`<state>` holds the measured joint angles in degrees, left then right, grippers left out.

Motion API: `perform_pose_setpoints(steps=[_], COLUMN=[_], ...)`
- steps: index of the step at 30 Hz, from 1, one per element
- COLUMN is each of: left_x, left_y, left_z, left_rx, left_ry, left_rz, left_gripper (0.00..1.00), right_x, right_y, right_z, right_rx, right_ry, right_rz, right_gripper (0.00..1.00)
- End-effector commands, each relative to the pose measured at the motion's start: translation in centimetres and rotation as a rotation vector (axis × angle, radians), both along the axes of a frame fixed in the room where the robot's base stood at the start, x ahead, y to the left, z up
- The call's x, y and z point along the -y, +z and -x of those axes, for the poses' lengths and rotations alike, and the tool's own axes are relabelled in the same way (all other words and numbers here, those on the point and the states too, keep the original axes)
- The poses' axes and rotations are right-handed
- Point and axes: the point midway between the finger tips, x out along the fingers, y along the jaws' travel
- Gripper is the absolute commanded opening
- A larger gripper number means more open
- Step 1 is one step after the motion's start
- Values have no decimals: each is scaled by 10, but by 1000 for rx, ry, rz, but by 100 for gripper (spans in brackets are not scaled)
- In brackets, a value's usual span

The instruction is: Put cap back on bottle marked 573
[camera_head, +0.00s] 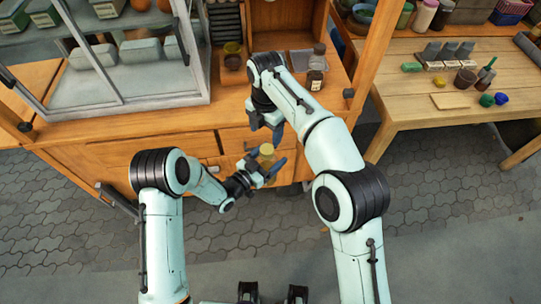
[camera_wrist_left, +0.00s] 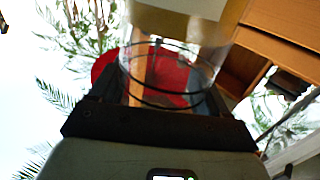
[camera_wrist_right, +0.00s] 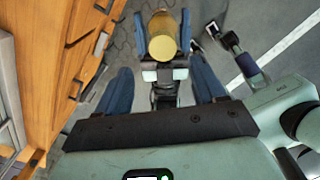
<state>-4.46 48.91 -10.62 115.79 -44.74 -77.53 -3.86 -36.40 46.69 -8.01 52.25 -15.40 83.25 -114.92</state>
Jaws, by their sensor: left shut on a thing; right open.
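My left gripper (camera_head: 266,165) is shut on a clear cylindrical bottle (camera_head: 267,151), held in the air in front of the cabinet. In the left wrist view the bottle (camera_wrist_left: 172,70) is see-through with a cream-gold upper part. In the right wrist view its gold round end (camera_wrist_right: 164,47) faces my right gripper (camera_wrist_right: 161,68). I cannot tell whether that gold part is a cap, and no number is readable on it. My right gripper (camera_head: 266,126) is open and empty, above and apart from the bottle. A dark bottle with a pale label (camera_head: 315,80) stands on the cabinet top.
The wooden cabinet (camera_head: 118,152) has a yellowish jar (camera_head: 232,58), a grey tray (camera_head: 301,61) and another dark bottle (camera_head: 319,48) on top. A glass case (camera_head: 130,85) stands at left. A side table (camera_head: 420,100) holds small bottles and cups. Paved floor (camera_head: 440,190) is free.

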Motion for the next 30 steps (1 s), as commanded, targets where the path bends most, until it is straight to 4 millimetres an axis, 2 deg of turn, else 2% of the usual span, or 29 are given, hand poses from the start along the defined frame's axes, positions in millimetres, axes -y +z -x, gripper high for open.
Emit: perform_pose_setpoints(steps=[14,30], left_x=[0,0], left_y=[1,1], left_z=[0,0], left_rx=[2,2], left_ry=[0,0], left_rz=[1,1], left_gripper=[0,0], right_x=[2,2], right_y=[-2,-73], right_z=[2,2], right_rx=[-11,-12], right_ry=[7,6], right_rz=[17,16], right_gripper=[69,69])
